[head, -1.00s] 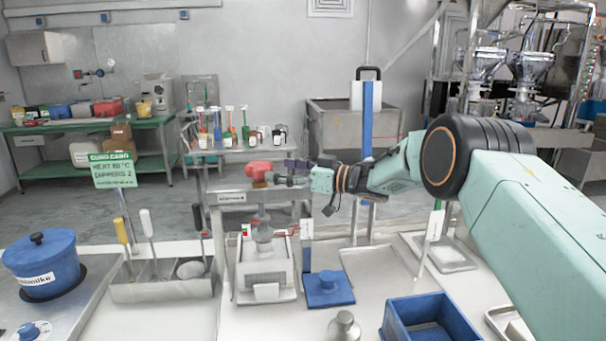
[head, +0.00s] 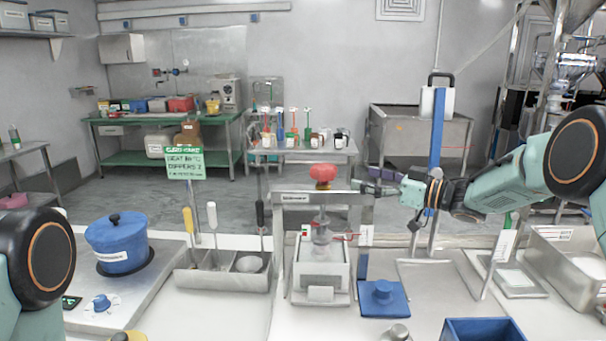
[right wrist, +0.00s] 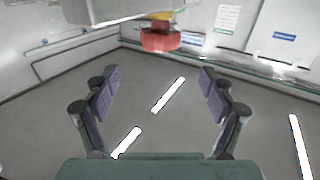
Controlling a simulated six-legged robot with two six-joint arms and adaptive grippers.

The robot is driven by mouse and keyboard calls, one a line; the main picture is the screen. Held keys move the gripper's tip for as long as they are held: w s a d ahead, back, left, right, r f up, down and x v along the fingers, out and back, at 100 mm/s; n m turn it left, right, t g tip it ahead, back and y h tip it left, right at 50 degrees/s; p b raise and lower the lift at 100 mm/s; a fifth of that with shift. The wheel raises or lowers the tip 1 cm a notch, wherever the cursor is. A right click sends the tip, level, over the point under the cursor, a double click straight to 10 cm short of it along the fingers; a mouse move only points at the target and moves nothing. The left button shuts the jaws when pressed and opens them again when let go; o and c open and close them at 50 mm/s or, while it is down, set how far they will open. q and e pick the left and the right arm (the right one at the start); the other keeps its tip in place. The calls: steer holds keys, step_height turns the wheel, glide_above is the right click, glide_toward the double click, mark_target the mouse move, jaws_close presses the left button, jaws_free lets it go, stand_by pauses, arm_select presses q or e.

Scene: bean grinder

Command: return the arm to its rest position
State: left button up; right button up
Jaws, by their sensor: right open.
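My right gripper (head: 370,187) is to the right of the grinder's red knob (head: 322,172) in the head view, apart from it. In the right wrist view its two fingers (right wrist: 160,105) are spread wide with nothing between them. The red knob (right wrist: 160,38) shows beyond the fingertips there. The grinder (head: 320,265) stands upright on the counter under a metal frame. Part of my left arm (head: 38,260) shows at the left edge of the head view; its gripper is out of the picture.
A blue pot (head: 116,243) sits on a hob at the left. A metal utensil holder (head: 222,272), a blue lidded piece (head: 384,297) and a blue bin (head: 484,330) stand around the grinder. A thin upright post rises at the right. The floor behind the counter is open.

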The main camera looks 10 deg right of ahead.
mark_target(324, 166)
steer(key=shift+x, duration=5.95)
steer(key=shift+v, duration=0.8)
steer(key=v, duration=1)
steer(key=x, duration=0.7)
steer(key=shift+w+a+f, duration=0.1)
steer(key=shift+w+a, duration=0.6)
steer(key=shift+a, duration=0.15)
steer(key=shift+x, duration=1.25)
steer(key=shift+d+t, duration=0.1)
steer(key=shift+t, duration=0.2)
